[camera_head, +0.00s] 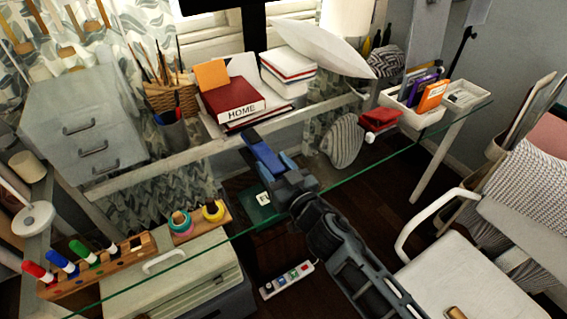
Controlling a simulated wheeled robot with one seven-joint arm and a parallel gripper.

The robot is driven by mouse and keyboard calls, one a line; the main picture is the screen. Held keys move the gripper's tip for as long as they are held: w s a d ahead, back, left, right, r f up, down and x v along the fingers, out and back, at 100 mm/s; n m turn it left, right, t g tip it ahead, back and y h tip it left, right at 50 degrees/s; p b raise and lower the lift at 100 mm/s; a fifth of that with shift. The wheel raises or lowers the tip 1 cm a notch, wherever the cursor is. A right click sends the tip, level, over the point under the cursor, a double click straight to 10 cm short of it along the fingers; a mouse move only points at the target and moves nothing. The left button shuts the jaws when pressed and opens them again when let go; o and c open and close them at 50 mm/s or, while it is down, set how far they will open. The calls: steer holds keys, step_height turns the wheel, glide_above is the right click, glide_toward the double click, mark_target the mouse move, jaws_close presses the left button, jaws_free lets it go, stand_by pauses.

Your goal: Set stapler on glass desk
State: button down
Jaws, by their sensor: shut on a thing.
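My gripper (279,168) reaches over the front edge of the glass desk (350,172) near its middle. It is shut on a blue elongated object, which looks like the stapler (259,150). The stapler points up and left from the jaws, and part of it is hidden by the gripper. From this view I cannot tell whether it touches the glass or hangs a little above it. The glass around it is clear and see-through.
Red books (232,101) lie behind the stapler. A striped rounded object (343,140) and a white organizer (412,113) are to the right. A wooden marker holder (97,268) and tape rolls are at left. A white chair (465,270) stands in front at right.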

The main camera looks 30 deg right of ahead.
steer(key=shift+w+a+f, duration=0.25)
steer(key=shift+w+a, duration=0.3)
steer(key=shift+w, duration=0.15)
steer(key=w+a+f+b, duration=0.1)
steer(key=b, duration=0.1)
steer(key=w+a+f+b, duration=0.2)
steer(key=shift+w+a+b, duration=0.15)
steer(key=shift+w+b, duration=0.15)
step_height(320, 180, down, 4)
steer(key=b, duration=0.3)
steer(key=shift+c, duration=2.2)
jaws_free()
steer(key=shift+s+f+b, duration=0.1)
steer(key=shift+f+b, duration=0.1)
steer(key=shift+b, duration=0.1)
steer(key=shift+r, duration=0.1)
